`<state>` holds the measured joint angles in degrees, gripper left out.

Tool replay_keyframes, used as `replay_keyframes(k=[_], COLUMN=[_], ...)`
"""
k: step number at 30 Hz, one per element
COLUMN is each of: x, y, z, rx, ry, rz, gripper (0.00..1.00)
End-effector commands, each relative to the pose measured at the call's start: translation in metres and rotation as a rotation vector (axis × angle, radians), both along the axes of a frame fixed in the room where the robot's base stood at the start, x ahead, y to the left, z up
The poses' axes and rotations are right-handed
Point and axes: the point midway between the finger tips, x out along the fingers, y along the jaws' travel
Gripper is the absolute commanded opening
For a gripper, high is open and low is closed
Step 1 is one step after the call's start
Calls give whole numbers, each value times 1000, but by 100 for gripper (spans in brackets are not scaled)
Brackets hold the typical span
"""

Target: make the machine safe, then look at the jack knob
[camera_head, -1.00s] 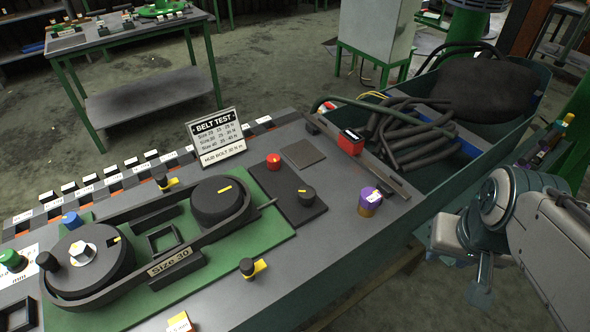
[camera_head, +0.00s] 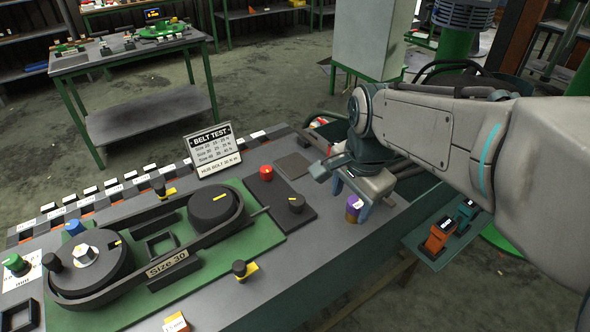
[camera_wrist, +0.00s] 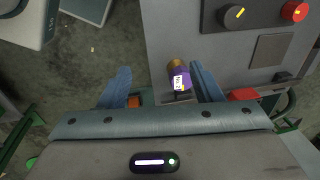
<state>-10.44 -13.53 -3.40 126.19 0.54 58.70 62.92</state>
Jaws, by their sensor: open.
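My gripper (camera_head: 341,192) is open above the right end of the bench, and the wrist view shows its two blue fingers (camera_wrist: 160,72) apart. A purple cylinder with a brass-coloured end and a white label (camera_head: 354,208) stands on the bench; in the wrist view it (camera_wrist: 181,78) appears between the fingers, with no clear contact. A red button (camera_head: 266,173) and a black rotary knob with a yellow mark (camera_head: 297,203) sit on a dark panel; the wrist view shows the button (camera_wrist: 294,12) and knob (camera_wrist: 233,15) too. I cannot tell which knob is the jack knob.
The belt rig (camera_head: 168,268) marked "Size 30" fills the bench's left part. A "BELT TEST" sign (camera_head: 213,150) stands behind. A red box (camera_wrist: 243,94) lies close to the right finger. Orange (camera_head: 438,236) and teal items lie right of the bench.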

Motion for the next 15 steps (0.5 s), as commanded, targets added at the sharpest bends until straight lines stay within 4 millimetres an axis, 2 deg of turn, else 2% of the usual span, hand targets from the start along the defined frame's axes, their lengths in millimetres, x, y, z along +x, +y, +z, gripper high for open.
replay_keyframes(k=[3, 15], x=[22, 85], y=[15, 69], z=[8, 18], rx=[33, 76], ry=[40, 136], rz=[-237, -1055], gripper=[59, 59])
